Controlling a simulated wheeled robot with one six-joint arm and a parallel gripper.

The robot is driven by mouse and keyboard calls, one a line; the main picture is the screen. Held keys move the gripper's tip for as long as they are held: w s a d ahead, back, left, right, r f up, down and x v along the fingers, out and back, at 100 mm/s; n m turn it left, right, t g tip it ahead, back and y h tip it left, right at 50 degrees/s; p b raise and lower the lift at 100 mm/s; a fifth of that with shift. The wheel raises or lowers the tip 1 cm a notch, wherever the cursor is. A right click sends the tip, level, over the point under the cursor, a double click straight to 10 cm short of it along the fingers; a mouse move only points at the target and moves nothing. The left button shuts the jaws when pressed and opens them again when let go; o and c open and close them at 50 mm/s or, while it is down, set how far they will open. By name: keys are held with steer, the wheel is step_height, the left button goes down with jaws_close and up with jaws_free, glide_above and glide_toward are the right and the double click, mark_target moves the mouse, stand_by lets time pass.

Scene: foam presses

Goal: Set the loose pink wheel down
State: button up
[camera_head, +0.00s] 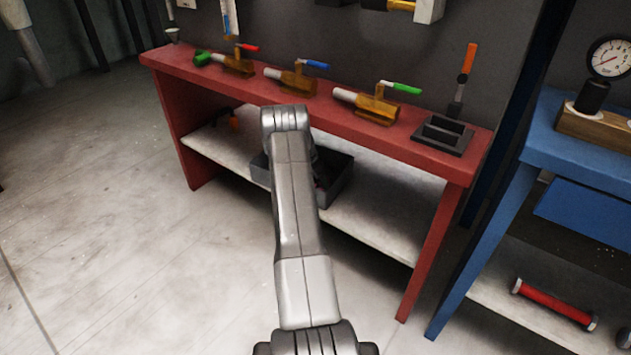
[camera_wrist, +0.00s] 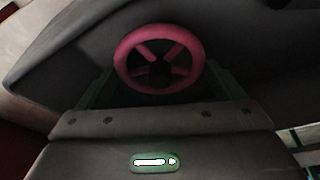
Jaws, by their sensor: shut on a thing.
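The pink wheel (camera_wrist: 126,62) shows in the wrist view as a ring with spokes and a dark centre. My gripper (camera_wrist: 159,84) is shut on it, with a greenish finger at each side. A dark grey surface (camera_wrist: 235,55) lies close behind the wheel; I cannot tell whether they touch. A dark grey bin (camera_head: 341,184) stands there on the pale lower shelf (camera_head: 375,222), partly behind my arm.
The red bench (camera_head: 235,91) carries several amber valves with coloured handles, and a black divided tray (camera_head: 443,134) at its right end. A blue bench (camera_head: 575,150) with a gauge (camera_head: 608,58) stands at the right. The shelf right of the bin is clear.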

steer(key=shift+f, duration=0.2)
steer(key=shift+a+f+b, duration=0.1)
steer(key=shift+f+b, duration=0.25)
steer(key=shift+f, duration=0.2)
steer(key=shift+f, duration=0.2)
steer(key=o, duration=1)
steer(key=shift+c, duration=0.2)
steer(key=shift+r, duration=0.1)
steer(key=p+v, duration=0.2)
steer(key=v, duration=0.5)
steer(key=shift+r, duration=0.3)
